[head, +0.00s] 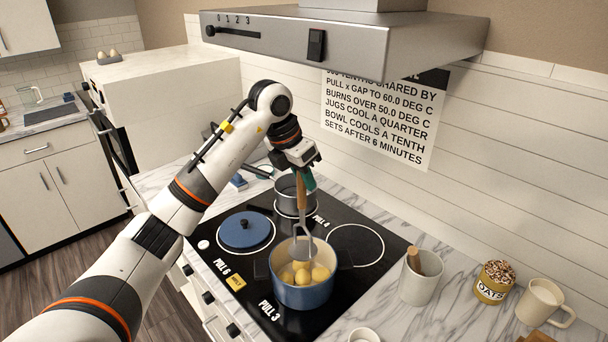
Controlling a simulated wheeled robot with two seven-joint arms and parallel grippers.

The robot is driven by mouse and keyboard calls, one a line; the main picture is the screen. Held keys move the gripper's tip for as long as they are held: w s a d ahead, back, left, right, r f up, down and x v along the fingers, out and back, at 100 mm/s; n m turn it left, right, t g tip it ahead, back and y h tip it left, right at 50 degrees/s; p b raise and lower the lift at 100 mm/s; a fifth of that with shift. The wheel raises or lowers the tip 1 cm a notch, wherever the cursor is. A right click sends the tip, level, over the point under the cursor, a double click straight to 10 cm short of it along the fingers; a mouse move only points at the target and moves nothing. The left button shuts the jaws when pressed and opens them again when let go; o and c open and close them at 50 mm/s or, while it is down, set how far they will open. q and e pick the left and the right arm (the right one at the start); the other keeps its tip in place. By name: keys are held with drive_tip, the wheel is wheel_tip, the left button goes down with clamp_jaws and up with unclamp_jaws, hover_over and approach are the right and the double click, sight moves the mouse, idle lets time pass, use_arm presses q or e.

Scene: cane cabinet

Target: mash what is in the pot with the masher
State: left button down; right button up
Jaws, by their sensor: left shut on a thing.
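A blue pot (303,293) stands on the front burner of the black cooktop, with several yellow potatoes (301,273) in it. My left gripper (303,180) is above the pot, shut on the wooden handle of the masher (301,222). The masher hangs nearly upright with its metal head down at the pot's opening, over or against the potatoes; I cannot tell whether it touches them. The potatoes look whole and rounded. My right gripper is not in view.
On the black cooktop (258,275), a grey pot (290,193) stands behind the blue pot, and a blue lid (245,230) lies to the left. A crock (420,280), an oats jar (494,282) and a mug (542,302) stand on the right. The range hood (350,40) hangs above.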

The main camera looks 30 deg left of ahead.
sight(304, 203)
use_arm(q)
wheel_tip(304, 203, down, 2)
drive_tip(key=shift+f+b, duration=0.1)
drive_tip(key=shift+b, duration=0.45)
drive_tip(key=shift+s+f+b, duration=0.25)
drive_tip(key=shift+f+b, duration=0.3)
drive_tip(key=shift+f, duration=0.15)
drive_tip(key=shift+f+b, duration=0.85)
drive_tip(key=shift+f, duration=0.5)
drive_tip(key=shift+d, duration=0.1)
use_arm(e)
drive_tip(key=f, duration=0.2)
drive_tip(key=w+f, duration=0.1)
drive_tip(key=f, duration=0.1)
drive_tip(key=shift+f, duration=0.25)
use_arm(q)
drive_tip(key=shift+f, duration=0.1)
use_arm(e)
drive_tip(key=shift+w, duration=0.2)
